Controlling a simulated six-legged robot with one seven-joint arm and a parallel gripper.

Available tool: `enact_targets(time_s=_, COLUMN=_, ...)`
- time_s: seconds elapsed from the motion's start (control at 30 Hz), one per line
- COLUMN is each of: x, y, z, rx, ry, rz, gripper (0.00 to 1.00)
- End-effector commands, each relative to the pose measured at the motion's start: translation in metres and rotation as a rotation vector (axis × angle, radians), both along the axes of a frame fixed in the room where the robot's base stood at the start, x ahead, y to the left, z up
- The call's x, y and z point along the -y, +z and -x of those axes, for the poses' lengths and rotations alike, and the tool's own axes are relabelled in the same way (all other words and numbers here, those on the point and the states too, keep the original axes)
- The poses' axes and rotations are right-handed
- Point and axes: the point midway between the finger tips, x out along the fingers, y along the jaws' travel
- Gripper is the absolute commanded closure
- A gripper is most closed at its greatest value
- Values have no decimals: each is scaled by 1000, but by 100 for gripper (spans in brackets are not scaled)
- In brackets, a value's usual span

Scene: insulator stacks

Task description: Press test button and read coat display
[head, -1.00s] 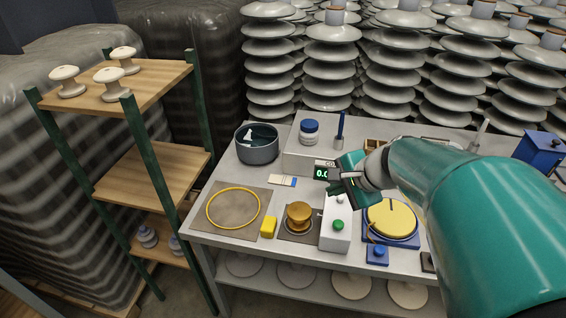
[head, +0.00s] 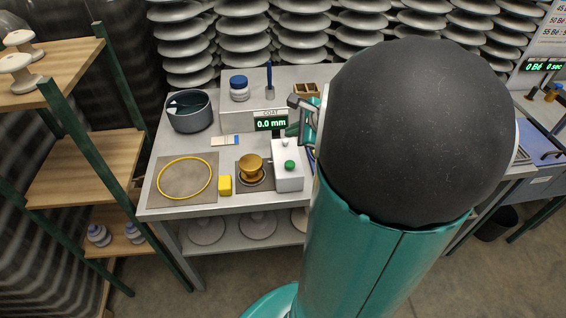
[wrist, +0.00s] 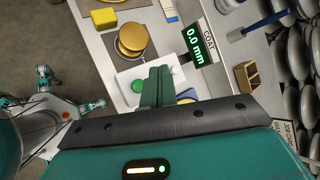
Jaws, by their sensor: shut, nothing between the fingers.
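The green test button (head: 290,166) sits on a white box (head: 287,181) at the front of the table. It also shows in the wrist view (wrist: 138,86), just left of my fingers. The COAT display (head: 270,124) stands behind the box and reads 0.0 mm; the wrist view shows the same reading (wrist: 196,45). My gripper (wrist: 158,73) is shut and empty, with its teal fingers over the white box and apart from the button in the picture. In the head view my arm hides most of the gripper. I cannot tell its height above the box.
A gold cup-shaped piece (head: 252,167) and a yellow block (head: 225,184) stand left of the box. A yellow ring (head: 184,180) lies on a mat. A dark pot (head: 189,112) and a blue-lidded jar (head: 239,88) stand behind. A wooden shelf (head: 85,170) is at the left.

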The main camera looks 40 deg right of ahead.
Motion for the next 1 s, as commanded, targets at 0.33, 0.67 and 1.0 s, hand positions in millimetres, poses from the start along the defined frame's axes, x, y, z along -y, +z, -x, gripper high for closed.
enact_targets(time_s=0.33, x=0, y=-10, z=1, rx=-2, ry=1, rz=-2, gripper=100)
enact_targets(time_s=0.67, x=-3, y=-52, z=1, rx=-3, ry=1, rz=-3, gripper=100)
enact_targets(time_s=1.0, x=-4, y=-85, z=1, rx=-1, ry=2, rz=0, gripper=100)
